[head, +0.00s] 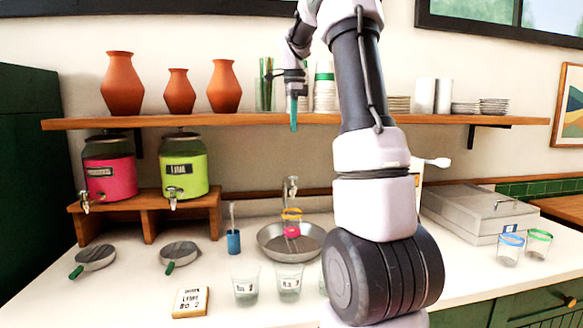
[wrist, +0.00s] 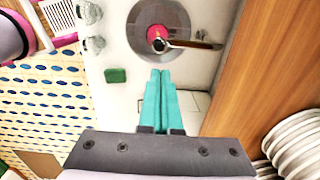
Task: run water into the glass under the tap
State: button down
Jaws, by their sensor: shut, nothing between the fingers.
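My gripper (head: 294,126) is raised at shelf height, well above the tap, fingers pointing down. Its teal fingers (wrist: 166,73) are together and empty in the wrist view. My arm hides part of the counter right of the basin.
A wooden shelf (head: 250,120) with vases and dishes runs behind my gripper. Pink (head: 109,173) and green (head: 183,165) dispensers stand left. Labelled glasses (head: 245,284) and an order card (head: 190,302) are in front. Two rimmed glasses (head: 510,250) stand right, near a metal box (head: 470,215).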

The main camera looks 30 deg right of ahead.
aim_at(293, 176)
notch_tip(293, 176, down, 14)
jog(key=shift+w, duration=0.15)
dwell(0.4)
jog(key=shift+a+f, duration=0.1)
jog(key=shift+f, duration=0.8)
jog(key=shift+s+f, duration=0.2)
dwell(0.8)
dwell(2.4)
notch_tip(293, 176, up, 11)
jog(key=shift+r, duration=0.2)
dwell(0.7)
